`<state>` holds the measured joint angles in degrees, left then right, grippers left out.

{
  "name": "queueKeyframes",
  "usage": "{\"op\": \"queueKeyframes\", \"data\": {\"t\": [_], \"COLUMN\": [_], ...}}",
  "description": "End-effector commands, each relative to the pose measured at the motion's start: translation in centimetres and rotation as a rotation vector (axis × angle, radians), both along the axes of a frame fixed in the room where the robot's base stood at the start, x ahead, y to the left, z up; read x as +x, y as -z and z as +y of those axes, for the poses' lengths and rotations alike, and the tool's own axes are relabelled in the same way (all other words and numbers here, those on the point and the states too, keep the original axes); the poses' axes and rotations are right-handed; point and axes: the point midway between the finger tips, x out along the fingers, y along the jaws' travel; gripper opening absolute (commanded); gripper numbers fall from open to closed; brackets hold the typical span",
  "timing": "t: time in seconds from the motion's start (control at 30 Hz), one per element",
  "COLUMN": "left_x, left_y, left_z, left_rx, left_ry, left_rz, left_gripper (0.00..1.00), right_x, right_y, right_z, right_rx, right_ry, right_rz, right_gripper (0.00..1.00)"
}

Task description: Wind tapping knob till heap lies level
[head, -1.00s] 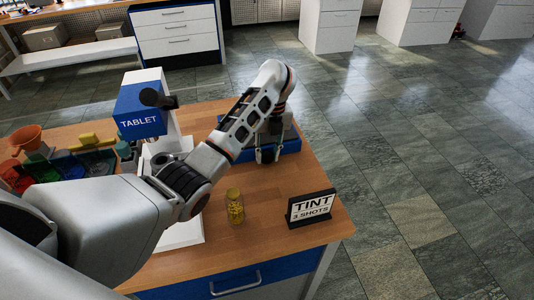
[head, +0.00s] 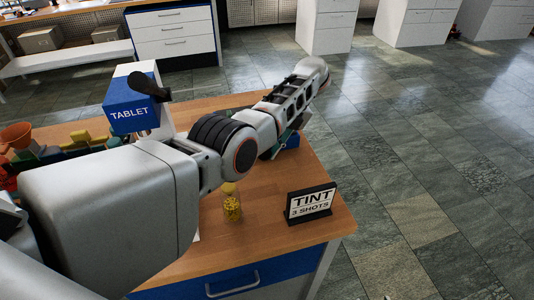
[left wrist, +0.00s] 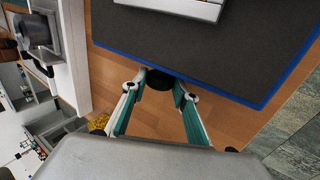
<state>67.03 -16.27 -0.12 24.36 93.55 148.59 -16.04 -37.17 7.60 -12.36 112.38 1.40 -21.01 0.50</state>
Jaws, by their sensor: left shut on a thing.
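A blue-sided unit with a dark top shows at the top of the left wrist view (left wrist: 230,65). Only a bit of its blue side (head: 292,142) shows in the head view, behind my arm. A black knob (left wrist: 160,80) sticks out from its near edge. My left gripper (left wrist: 155,91) has its teal-and-white fingers on either side of the knob and is shut on it. In the head view the left gripper (head: 279,149) is mostly hidden by my wrist. A pale tray (left wrist: 180,8) is cut off at the top of the wrist view; no heap can be made out. My right gripper is not in view.
A blue and white press marked TABLET (head: 130,108) stands left behind my arm. A jar of yellow pieces (head: 232,207) and a TINT 3 SHOTS sign (head: 311,204) stand near the front edge. Coloured bins and an orange funnel (head: 15,135) are at far left.

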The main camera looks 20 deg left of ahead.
Motion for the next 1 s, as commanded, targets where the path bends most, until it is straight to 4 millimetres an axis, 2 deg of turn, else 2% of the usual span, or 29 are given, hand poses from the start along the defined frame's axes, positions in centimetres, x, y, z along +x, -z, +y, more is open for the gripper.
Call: {"op": "queueKeyframes", "data": {"t": [0.33,0.37,0.4,0.73,1.0], "left_x": [0.18,0.18,0.16,0.03,0.02], "left_y": [-0.28,-0.28,-0.27,-0.10,-0.14], "left_z": [0.17,0.17,0.15,0.01,0.05], "left_rx": [0.010,0.010,0.009,0.005,0.001], "left_ry": [0.004,0.004,0.004,0.002,0.001], "left_rz": [-0.003,-0.003,-0.002,0.001,-0.001], "left_gripper": [0.07,0.33,0.44,0.45,0.45], "right_x": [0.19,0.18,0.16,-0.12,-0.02], "right_y": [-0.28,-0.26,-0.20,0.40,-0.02], "right_z": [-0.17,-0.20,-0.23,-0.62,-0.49], "right_rx": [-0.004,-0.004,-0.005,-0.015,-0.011], "right_ry": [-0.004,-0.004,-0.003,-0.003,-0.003], "right_rz": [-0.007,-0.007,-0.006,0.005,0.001], "right_gripper": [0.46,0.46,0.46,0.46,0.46]}}
